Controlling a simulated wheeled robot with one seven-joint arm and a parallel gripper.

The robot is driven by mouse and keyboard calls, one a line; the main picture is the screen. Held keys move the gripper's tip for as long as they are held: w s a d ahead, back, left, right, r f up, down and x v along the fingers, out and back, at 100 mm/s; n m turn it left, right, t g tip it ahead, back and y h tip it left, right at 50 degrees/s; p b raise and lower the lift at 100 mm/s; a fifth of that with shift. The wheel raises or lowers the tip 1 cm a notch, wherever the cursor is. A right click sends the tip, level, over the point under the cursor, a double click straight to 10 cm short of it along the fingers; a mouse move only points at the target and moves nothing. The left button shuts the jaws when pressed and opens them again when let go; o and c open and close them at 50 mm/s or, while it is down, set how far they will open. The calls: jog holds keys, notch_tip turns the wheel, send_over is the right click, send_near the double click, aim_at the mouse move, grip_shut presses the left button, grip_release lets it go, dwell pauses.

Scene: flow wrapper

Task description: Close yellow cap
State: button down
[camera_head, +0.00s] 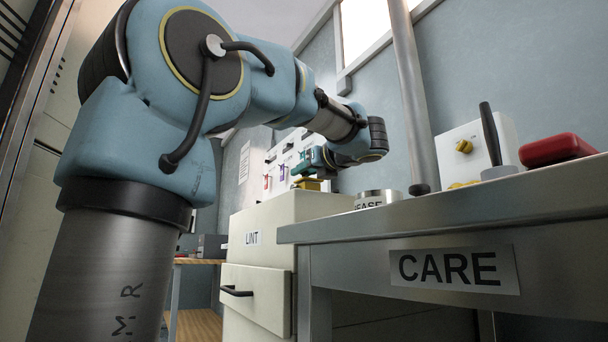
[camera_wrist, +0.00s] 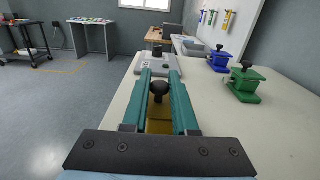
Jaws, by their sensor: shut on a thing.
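The yellow cap (camera_head: 308,184) shows low beneath my gripper on the cream LINT cabinet in the head view. In the wrist view its yellow body (camera_wrist: 158,127) lies between and below the teal fingers, with a black ball knob (camera_wrist: 159,88) standing between them. My gripper (camera_head: 300,170) has its teal fingers on either side of the knob in the wrist view (camera_wrist: 160,76), shut on the yellow cap. Much of the cap is hidden by the fingers and the dark gripper plate. I cannot tell how far the cap is closed.
Blue (camera_wrist: 232,57) and green (camera_wrist: 246,83) capped boxes stand to the right on the cream top. A grey-white device (camera_wrist: 153,61) lies beyond the fingertips. In the head view, the CARE bench (camera_head: 390,232) stands right of the LINT cabinet (camera_head: 262,215), with a metal tin (camera_head: 378,198).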

jog(key=c, duration=0.7)
grip_release()
jog(key=shift+s, duration=0.1)
jog(key=p+v, duration=0.2)
jog(key=v, duration=0.8)
jog(key=shift+s+d, duration=0.2)
jog(key=shift+s, duration=0.05)
